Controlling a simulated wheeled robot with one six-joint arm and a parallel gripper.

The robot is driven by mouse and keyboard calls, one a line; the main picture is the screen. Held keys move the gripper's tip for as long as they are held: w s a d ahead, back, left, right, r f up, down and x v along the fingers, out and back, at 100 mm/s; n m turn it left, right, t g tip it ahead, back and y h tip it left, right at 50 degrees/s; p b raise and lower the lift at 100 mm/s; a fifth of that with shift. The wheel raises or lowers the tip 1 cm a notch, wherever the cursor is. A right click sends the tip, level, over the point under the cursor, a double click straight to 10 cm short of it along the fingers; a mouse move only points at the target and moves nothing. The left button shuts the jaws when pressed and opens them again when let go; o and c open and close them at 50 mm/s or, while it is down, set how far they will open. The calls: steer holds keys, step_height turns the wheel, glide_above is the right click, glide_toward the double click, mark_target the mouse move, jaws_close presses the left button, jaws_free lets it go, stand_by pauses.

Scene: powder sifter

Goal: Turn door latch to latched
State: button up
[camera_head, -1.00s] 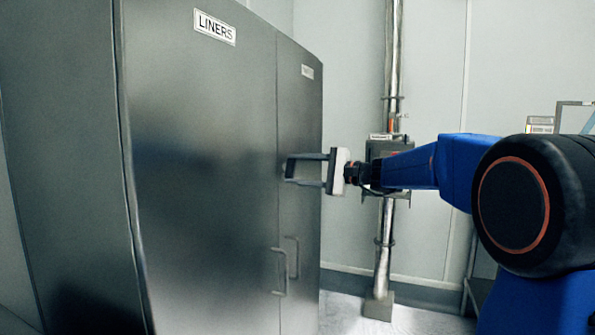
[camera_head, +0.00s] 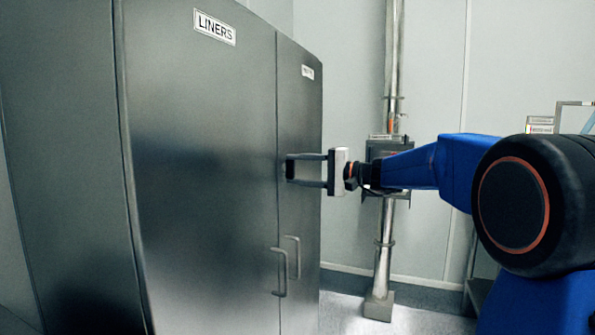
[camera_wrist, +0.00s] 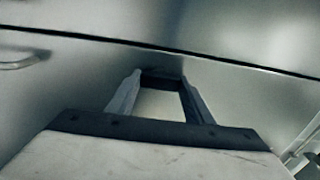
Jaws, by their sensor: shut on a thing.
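The door latch (camera_head: 289,170) is a small dark piece on the grey cabinet's front, near the seam between its two doors. My gripper (camera_head: 290,169) reaches it from the right, and its two fingertips are shut on it, one above and one below in the head view. In the wrist view the fingertips (camera_wrist: 160,77) lie either side of a dark bar, the latch (camera_wrist: 162,74), just below the door seam. The fingers hide most of the latch, so its exact angle is hard to tell.
The LINERS door (camera_head: 200,170) and the narrower right door (camera_head: 300,120) look closed. Two bar handles (camera_head: 279,272) stick out below my gripper. A metal pipe with a grey box (camera_head: 389,265) stands behind my arm. Floor is free at the lower right.

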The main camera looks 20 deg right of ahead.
steer(key=o, duration=1.1)
steer(key=shift+c, duration=0.2)
steer(key=v, duration=1.7)
steer(key=shift+s+d, duration=0.15)
steer(key=s+a+f+n+g+h, duration=0.2)
steer(key=s+a+f+g+h, duration=0.4)
steer(key=s+a+f, duration=0.9)
steer(key=s+d+f+n+h, duration=0.2)
steer(key=s+d+f+h, duration=0.2)
steer(key=s+f, duration=0.5)
steer(key=s+d+f+n+h, duration=0.3)
steer(key=s+d+f+h, duration=0.1)
steer(key=s+f, duration=0.5)
steer(key=shift+s+f+h, duration=0.15)
steer(key=shift+f+h, duration=0.15)
steer(key=shift+f, duration=0.1)
